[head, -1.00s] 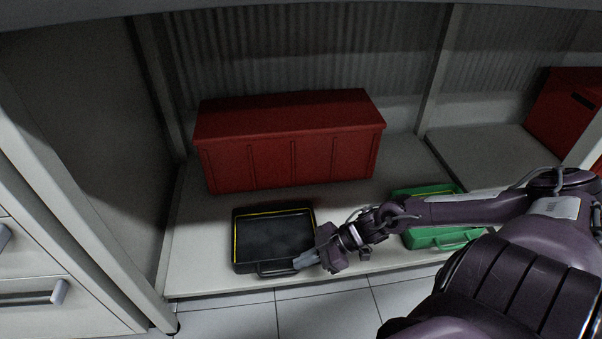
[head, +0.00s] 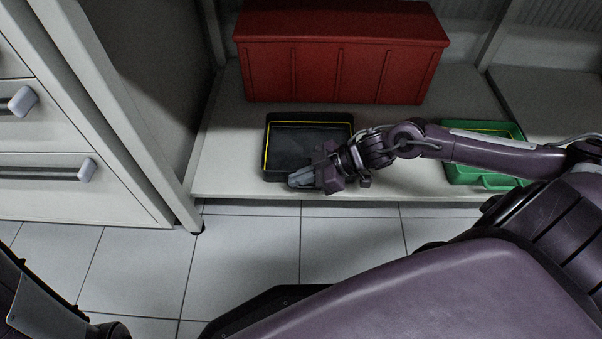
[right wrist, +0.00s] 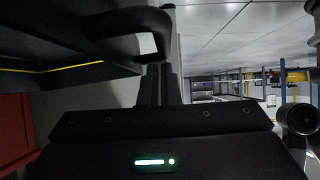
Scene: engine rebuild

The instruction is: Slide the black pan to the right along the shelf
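The black pan (head: 305,143), a shallow tray with a yellow line inside its rim, lies flat on the shelf (head: 225,160) in front of the red chest. My right gripper (head: 299,179) reaches in from the right at the pan's front edge, pointing left. Its fingers look close together and cover the handle area in the head view. In the right wrist view the pan's black handle (right wrist: 135,22) loops just in front of the fingers (right wrist: 160,85), with no clear grip on it. Whether they touch is unclear. My left gripper is not in view.
The red chest (head: 340,60) stands right behind the pan. A green tray (head: 485,172) lies on the shelf to the right, partly behind my right arm. Bare shelf lies between the pan and the tray. A cabinet side wall stands at the left.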

